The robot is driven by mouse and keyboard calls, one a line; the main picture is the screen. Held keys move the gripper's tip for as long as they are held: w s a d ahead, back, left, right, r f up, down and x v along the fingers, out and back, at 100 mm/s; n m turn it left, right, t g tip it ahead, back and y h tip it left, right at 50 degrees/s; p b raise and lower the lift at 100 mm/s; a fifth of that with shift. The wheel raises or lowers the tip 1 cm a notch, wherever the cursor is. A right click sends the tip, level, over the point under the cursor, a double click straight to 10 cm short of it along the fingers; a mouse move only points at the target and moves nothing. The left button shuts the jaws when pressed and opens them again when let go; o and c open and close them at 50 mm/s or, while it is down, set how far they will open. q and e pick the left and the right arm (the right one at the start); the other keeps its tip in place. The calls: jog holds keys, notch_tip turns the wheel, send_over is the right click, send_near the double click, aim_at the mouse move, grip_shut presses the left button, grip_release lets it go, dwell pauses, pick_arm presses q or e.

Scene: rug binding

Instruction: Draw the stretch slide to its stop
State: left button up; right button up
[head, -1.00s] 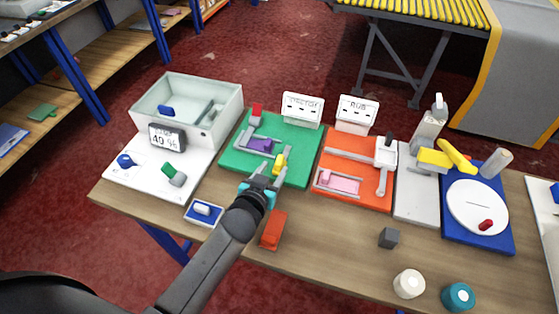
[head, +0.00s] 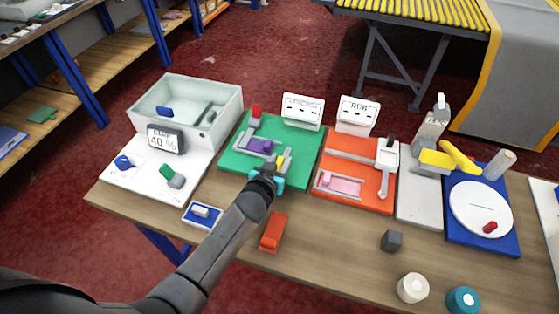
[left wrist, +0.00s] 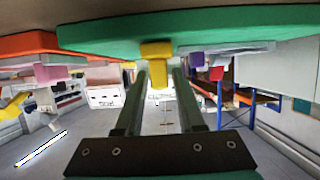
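The green stretch board (head: 233,165) lies on the table under a white sign reading STRETCH (head: 302,110). A yellow handle (head: 282,161) stands at the board's near right part, partly hidden by my left gripper (head: 273,166). A purple block (head: 260,145) and a red block (head: 257,110) are also on the board. In the left wrist view the left gripper's fingers (left wrist: 160,75) are apart, with the yellow handle (left wrist: 156,60) between their tips. A gap shows beside the handle, so they are not closed on it. My right gripper is out of view.
The orange RUB board (head: 345,200) is close on the right. A loose red-orange block (head: 273,232) and a blue tray with a white piece (head: 202,214) lie near the front. The white basin (head: 190,100) stands at left.

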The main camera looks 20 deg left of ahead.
pick_arm(q)
grip_shut()
dwell(1.1)
